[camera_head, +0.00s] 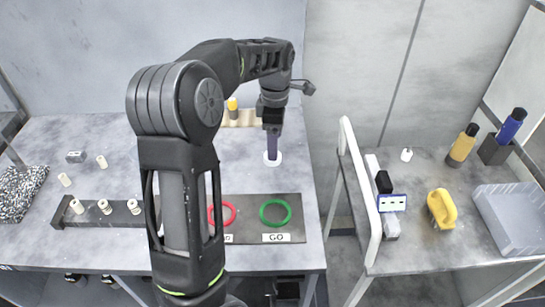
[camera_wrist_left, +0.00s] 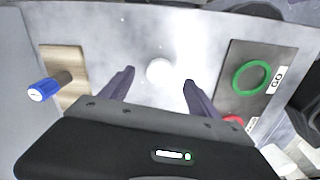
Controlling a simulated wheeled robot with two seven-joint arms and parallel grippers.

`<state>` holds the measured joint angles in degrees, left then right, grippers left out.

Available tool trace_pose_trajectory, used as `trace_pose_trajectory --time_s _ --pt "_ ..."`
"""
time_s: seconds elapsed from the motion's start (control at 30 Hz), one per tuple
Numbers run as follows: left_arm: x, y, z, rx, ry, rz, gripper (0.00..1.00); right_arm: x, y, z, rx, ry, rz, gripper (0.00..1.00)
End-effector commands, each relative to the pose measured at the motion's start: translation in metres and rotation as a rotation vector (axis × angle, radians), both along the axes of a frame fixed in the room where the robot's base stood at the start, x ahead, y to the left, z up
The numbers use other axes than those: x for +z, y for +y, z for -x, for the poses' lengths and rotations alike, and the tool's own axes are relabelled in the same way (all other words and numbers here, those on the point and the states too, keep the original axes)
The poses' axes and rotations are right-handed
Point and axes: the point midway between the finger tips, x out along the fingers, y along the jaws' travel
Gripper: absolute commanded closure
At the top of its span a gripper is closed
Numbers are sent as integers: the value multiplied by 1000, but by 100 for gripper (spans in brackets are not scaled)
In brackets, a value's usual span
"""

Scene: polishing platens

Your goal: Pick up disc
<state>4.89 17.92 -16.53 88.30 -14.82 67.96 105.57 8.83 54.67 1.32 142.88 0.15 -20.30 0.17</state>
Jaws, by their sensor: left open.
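A small white disc (camera_head: 272,160) lies flat on the grey table, directly under my left gripper. My left gripper (camera_head: 272,146) points down over it, with the fingertips close above or at table level; the exact height is hard to tell. In the left wrist view the disc (camera_wrist_left: 160,70) lies between the two spread dark fingers of the gripper (camera_wrist_left: 159,77), with a gap on each side. The gripper is open and empty. In the head view the fingers cover part of the disc. My right gripper is not in view.
A dark board with a red ring (camera_head: 222,214) and a green ring (camera_head: 275,211) lies in front of the disc. A wooden holder (camera_head: 245,118) stands behind. A dark rack (camera_head: 90,211) with white pieces is left. A second bench (camera_head: 420,170) stands right, across a gap.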

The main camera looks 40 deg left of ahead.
Motion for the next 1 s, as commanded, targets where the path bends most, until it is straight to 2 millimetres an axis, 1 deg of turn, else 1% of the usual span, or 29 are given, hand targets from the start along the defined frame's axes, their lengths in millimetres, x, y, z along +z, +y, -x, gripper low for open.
trace_pose_trajectory --time_s 0.1,0.2,0.33,0.93,1.0 --pt "-15 3 4 2 6 1 30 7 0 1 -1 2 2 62" --pt "-31 3 4 1 5 2 30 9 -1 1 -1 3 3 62" --pt "-42 3 4 1 2 1 30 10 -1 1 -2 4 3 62" --pt "-43 3 3 0 0 0 30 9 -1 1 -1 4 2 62" --pt "-43 3 3 0 0 0 35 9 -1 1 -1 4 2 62"
